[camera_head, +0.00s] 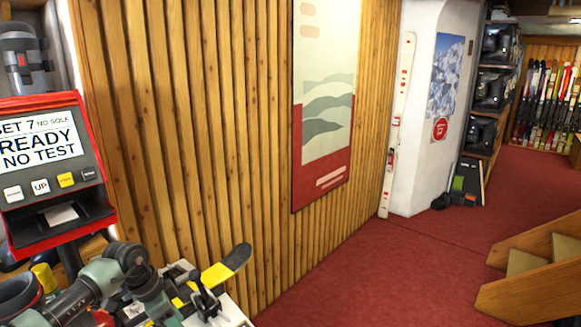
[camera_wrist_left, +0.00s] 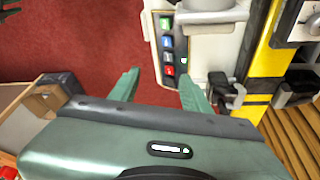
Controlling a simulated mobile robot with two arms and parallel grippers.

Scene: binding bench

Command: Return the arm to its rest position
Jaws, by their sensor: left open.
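My left arm (camera_head: 65,305) reaches in at the lower left of the head view, low over the cluttered bench in front of the red machine. In the left wrist view my left gripper (camera_wrist_left: 158,90) shows two green fingers spread well apart, with nothing held between them. A strip of coloured buttons (camera_wrist_left: 167,45) is visible beyond the gap between the fingers, apart from them as far as I can see. In the head view the fingertips cannot be made out clearly. My right gripper is in neither view.
A red machine (camera_head: 50,227) with a lit screen stands at the left. A yellow-and-black ski-like piece (camera_head: 225,266) sticks out over the white bench edge (camera_head: 230,312). A slatted wood wall (camera_head: 200,130) rises behind it. Red carpet (camera_head: 350,275) lies open toward wooden steps (camera_head: 530,292).

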